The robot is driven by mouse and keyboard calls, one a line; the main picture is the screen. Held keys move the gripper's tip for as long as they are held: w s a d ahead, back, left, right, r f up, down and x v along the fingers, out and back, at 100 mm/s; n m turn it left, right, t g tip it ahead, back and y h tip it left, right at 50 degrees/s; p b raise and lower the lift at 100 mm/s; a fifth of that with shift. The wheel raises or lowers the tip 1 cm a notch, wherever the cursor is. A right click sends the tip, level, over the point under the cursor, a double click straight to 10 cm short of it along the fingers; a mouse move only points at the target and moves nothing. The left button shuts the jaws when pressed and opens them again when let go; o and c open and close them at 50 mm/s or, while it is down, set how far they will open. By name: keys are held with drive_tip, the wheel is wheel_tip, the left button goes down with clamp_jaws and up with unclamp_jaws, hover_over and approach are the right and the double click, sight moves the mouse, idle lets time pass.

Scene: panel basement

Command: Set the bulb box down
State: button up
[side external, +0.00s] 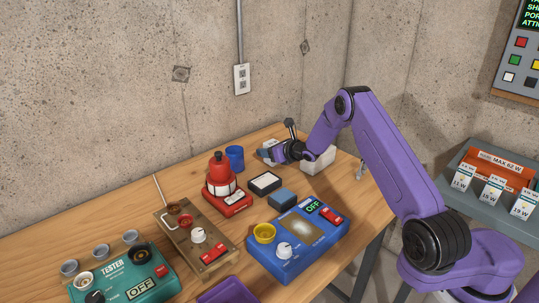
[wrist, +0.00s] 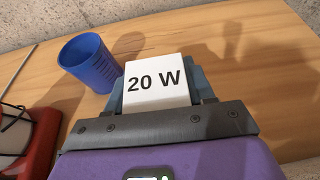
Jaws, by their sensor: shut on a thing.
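The bulb box is a white box marked "20 W" (wrist: 155,83), between my fingers in the wrist view. My gripper (wrist: 158,100) is shut on it, with a blue-grey finger on each side. In the side view my gripper (side external: 268,151) is at the back right of the wooden table (side external: 140,213), and the box is small and mostly hidden there. I cannot tell whether the box touches the table. A blue cup (wrist: 88,62) stands close to its left in the wrist view, apart from it; the cup also shows in the side view (side external: 235,158).
A red device (side external: 224,185), a black-and-white block (side external: 265,184) and a blue block (side external: 282,199) stand nearby. A blue panel (side external: 297,245), a wooden switch board (side external: 190,238) and a teal tester (side external: 120,275) fill the front. A pale box (side external: 318,161) stands behind my wrist. Small marked boxes (side external: 492,190) are on the right.

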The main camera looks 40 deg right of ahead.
drive_tip(key=shift+f, duration=0.85)
drive_tip(key=shift+f, duration=0.1)
drive_tip(key=o, duration=1)
drive_tip(key=v, duration=1.2)
drive_tip(key=shift+r, duration=0.2)
